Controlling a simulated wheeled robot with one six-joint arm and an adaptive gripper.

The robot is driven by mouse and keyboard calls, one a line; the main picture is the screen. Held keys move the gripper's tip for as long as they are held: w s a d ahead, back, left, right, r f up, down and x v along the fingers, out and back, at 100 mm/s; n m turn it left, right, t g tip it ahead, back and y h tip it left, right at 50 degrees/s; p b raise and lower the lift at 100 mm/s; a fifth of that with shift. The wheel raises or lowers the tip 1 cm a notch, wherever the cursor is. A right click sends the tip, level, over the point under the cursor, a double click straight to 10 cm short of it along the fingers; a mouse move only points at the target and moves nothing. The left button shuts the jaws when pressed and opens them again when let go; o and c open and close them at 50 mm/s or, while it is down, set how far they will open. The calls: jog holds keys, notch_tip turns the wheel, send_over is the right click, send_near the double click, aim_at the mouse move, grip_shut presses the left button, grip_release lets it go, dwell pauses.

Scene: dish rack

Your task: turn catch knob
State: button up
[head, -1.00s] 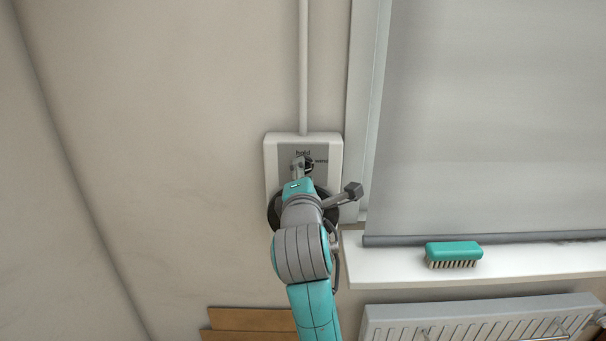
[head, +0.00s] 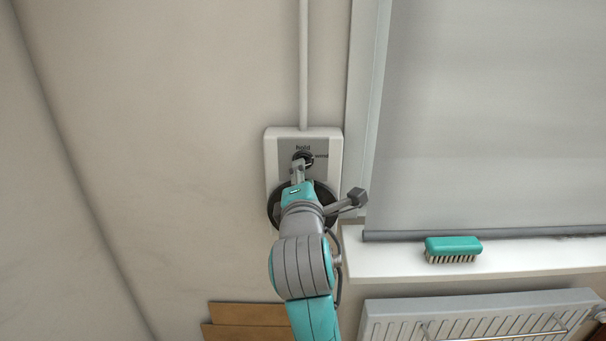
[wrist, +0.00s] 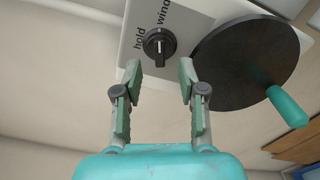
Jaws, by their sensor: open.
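The catch knob (wrist: 160,45) is a small round dark knob with a raised grip bar and a pale pointer line. It sits on a grey panel between the words "hold" and "wind" on the white wall box (head: 272,155). In the head view the knob (head: 303,157) shows just above my gripper (head: 298,170), partly covered by it. In the wrist view my gripper (wrist: 159,75) is open and empty. Its two fingertips are apart, to either side of and just below the knob, not visibly touching it.
A large dark crank disc (wrist: 245,62) with a teal handle (wrist: 288,106) is close to my right finger. A grey window blind (head: 490,120) hangs to the right. A teal brush (head: 453,248) lies on the white sill (head: 400,262). A radiator (head: 470,318) stands below.

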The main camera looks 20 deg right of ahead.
jog(key=v, duration=0.4)
dwell(0.5)
jog(key=s+f+m+y, duration=0.2)
jog(key=s+f, duration=0.4)
jog(key=f, duration=0.4)
jog(key=s+f+m+g+y, duration=0.1)
jog(key=s+f+m, duration=0.1)
jog(key=s+f, duration=0.5)
jog(key=s+f+m+y, duration=0.2)
jog(key=s+f, duration=0.2)
jog(key=f, duration=0.8)
jog(key=s+d+f+m, duration=0.1)
jog(key=s+m, duration=0.5)
jog(key=s, duration=0.8)
jog(key=s+d+f+m+g, duration=0.1)
jog(key=s+f+m, duration=0.2)
jog(key=s, duration=1.2)
jog(key=m, duration=0.3)
jog(key=shift+d+m+y, duration=0.2)
jog(key=shift+m+y, duration=0.1)
